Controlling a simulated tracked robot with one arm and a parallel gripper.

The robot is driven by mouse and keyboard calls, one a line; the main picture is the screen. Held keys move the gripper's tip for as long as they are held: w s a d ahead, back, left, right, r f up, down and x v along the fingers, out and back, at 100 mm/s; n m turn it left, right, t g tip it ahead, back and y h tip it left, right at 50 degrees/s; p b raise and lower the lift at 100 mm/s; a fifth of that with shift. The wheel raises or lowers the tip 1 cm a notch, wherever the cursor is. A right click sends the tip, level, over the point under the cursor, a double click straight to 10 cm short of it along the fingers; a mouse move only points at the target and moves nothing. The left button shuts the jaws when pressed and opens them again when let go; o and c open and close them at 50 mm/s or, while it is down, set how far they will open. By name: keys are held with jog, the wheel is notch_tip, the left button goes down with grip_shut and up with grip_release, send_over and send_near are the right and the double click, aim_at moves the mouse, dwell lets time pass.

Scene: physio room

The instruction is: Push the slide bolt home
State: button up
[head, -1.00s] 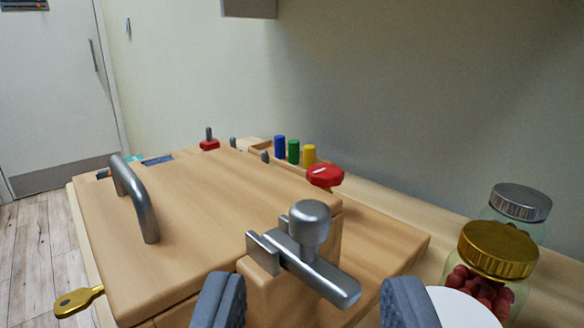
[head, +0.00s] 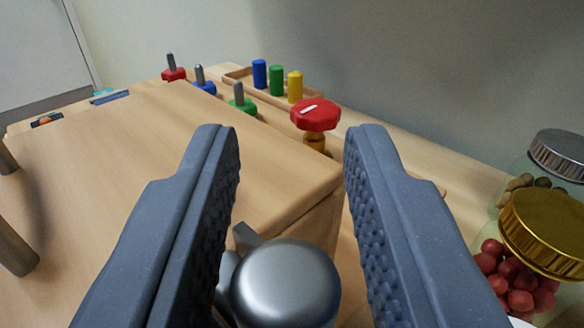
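The slide bolt's round metal knob (head: 285,283) shows at the bottom middle, near the corner of the wooden box (head: 130,150). A small piece of its metal bracket (head: 245,238) shows behind the knob. The bolt's bar is hidden below the knob and the picture's edge. My gripper (head: 288,135) is open, with one grey ridged finger on each side of the knob in the picture. The fingertips reach beyond the knob. I see no finger touching it, and a gap shows on the right.
A red knob (head: 314,114) on a brass stem stands just beyond my fingertips. Coloured pegs (head: 276,80) and nuts on posts (head: 204,84) are farther back. Lidded jars (head: 545,235) stand at right. A metal handle (head: 15,235) is at left.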

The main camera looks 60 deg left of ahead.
grip_shut()
jog(key=shift+s+a+p, duration=0.2)
jog(key=shift+s+a, duration=0.05)
jog(key=shift+a, duration=0.55)
jog(key=shift+s+a+p, duration=0.15)
jog(key=shift+s+a, duration=0.1)
jog(key=shift+a, duration=0.5)
jog(key=shift+o, duration=1.9)
grip_release()
jog(key=shift+d, duration=0.1)
jog(key=v, duration=1.3)
jog(key=shift+d, duration=0.25)
